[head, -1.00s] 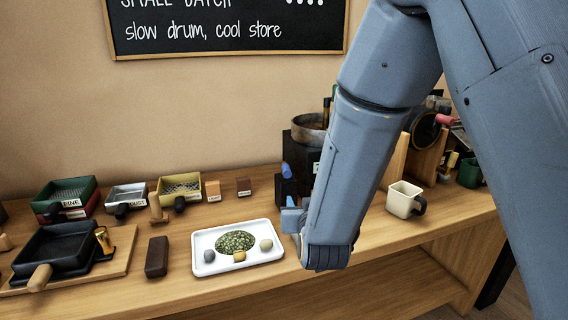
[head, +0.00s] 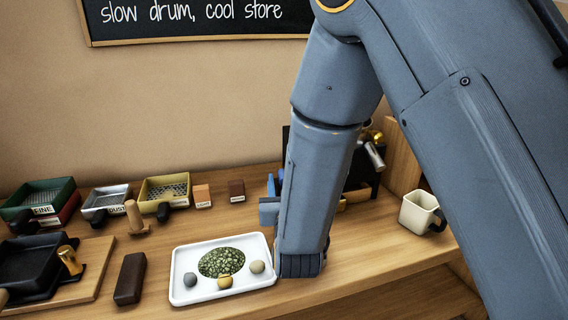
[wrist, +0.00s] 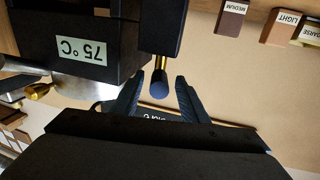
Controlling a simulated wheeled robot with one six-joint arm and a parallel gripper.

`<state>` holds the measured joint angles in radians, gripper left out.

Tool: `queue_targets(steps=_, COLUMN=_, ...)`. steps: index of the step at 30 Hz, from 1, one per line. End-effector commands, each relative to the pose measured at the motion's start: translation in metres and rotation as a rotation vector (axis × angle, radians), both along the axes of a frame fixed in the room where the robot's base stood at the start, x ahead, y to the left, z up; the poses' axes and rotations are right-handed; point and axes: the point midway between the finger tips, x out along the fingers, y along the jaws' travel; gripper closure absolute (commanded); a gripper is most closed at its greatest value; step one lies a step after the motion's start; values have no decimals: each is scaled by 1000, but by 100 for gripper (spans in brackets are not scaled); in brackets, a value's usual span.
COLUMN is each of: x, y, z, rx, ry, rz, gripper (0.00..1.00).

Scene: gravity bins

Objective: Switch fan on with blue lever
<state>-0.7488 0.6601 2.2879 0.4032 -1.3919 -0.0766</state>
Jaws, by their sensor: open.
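The blue lever (wrist: 160,87) shows in the wrist view as a short brass rod with a round blue tip, hanging from a black housing (wrist: 162,25). My gripper (wrist: 160,79) is open, with one dark finger on each side of the blue tip. A gap shows on both sides, and I cannot tell whether the tip lies as deep as the fingers. In the head view my own arm hides my fingers and the lever. The fan itself cannot be made out.
A black box with a 75 °C label (wrist: 81,50) is close beside my fingers in the wrist view. In the head view a white tray (head: 185,262) lies left of my arm, and a cream mug (head: 415,212) stands to its right. Sieves stand at the back left.

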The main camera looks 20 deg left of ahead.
Motion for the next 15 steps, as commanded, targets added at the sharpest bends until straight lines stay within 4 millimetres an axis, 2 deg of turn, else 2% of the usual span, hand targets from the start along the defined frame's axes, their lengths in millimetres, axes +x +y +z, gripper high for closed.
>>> queue_targets(steps=5, x=9, y=4, z=1, rx=2, ry=-2, rz=-1, gripper=60)
queue_targets(steps=15, x=56, y=21, z=1, rx=0, ry=-1, rz=-1, gripper=60)
